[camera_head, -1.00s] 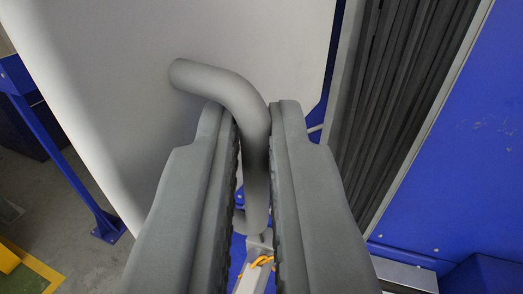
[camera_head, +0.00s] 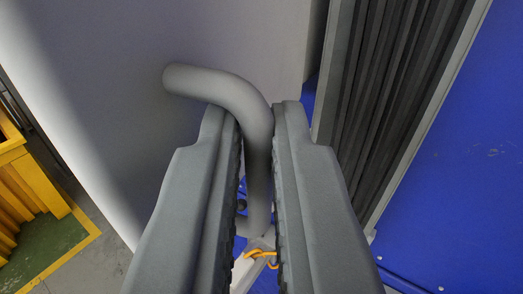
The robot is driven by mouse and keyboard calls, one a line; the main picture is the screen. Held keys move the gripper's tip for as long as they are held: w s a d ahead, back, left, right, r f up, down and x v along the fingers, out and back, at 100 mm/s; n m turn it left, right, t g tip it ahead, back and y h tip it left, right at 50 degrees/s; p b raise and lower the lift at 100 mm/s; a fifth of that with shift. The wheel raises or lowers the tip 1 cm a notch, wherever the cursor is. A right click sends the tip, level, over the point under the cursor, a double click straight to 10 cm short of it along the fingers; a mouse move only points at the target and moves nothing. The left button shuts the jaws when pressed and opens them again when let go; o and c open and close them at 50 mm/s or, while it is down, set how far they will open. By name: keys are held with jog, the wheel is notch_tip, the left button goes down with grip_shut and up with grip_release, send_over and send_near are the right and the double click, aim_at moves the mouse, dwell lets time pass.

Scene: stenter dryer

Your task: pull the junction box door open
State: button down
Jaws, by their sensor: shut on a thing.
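The junction box door (camera_head: 130,70) is a pale grey-white panel that fills the upper left and middle of the view. A grey bent tubular handle (camera_head: 215,85) stands out from it. My gripper (camera_head: 254,125) is shut on the handle, with one dark grey finger on each side of the tube. The handle's lower end shows between the fingers. The fingers hide parts of the door behind them.
A dark grey pleated bellows (camera_head: 385,100) and a blue panel (camera_head: 465,140) stand on the right. An orange cable (camera_head: 262,254) shows below the handle. A yellow structure (camera_head: 28,185) stands on the floor at left.

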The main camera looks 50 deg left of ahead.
jog(key=shift+a+r, duration=0.1)
jog(key=shift+r, duration=0.15)
jog(key=c, duration=1.5)
grip_release()
jog(key=shift+a, duration=0.1)
jog(key=shift+f, duration=0.1)
jog(key=shift+s+d, duration=0.35)
jog(key=shift+d, duration=0.15)
jog(key=v, duration=1.6)
jog(key=shift+s, duration=0.1)
jog(key=shift+d, duration=0.1)
